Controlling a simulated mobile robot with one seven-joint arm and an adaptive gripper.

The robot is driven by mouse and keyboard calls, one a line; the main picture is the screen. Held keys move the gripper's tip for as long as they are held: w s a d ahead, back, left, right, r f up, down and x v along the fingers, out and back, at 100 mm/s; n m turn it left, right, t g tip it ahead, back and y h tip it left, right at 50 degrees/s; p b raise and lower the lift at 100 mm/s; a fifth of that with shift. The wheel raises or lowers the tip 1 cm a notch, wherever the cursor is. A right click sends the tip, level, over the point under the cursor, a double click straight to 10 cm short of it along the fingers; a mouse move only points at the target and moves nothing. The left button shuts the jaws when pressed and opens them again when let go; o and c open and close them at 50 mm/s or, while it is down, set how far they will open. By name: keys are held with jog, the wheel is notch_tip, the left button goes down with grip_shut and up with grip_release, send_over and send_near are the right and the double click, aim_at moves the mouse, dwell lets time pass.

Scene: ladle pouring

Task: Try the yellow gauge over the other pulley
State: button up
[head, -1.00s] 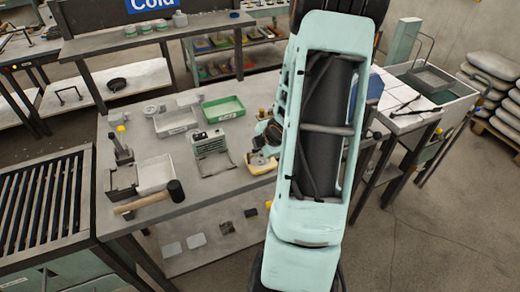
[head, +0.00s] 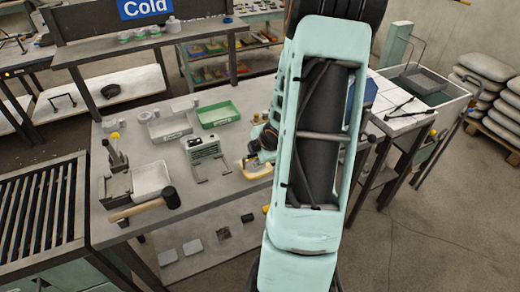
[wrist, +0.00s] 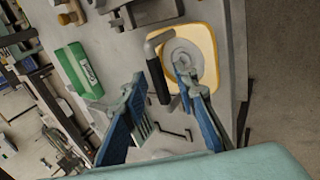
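A yellow-rimmed tray (head: 257,172) with a grey disc on it sits at the bench's right side. In the wrist view the tray (wrist: 208,42) holds the round grey disc (wrist: 182,52), which may be a pulley. A black handle (wrist: 158,82) with a bent grey metal end lies at the tray's edge. My gripper (wrist: 160,74) is open, its two blue-padded fingers apart above the handle and tray. I cannot tell whether it touches anything. In the head view my arm hides most of the gripper. I cannot pick out a yellow gauge or a second pulley for sure.
Small plates lie on the lower shelf.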

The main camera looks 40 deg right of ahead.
jog(key=v, duration=1.1)
dwell(0.6)
jog(key=shift+o, duration=0.2)
jog(key=shift+r, duration=0.15)
dwell(0.4)
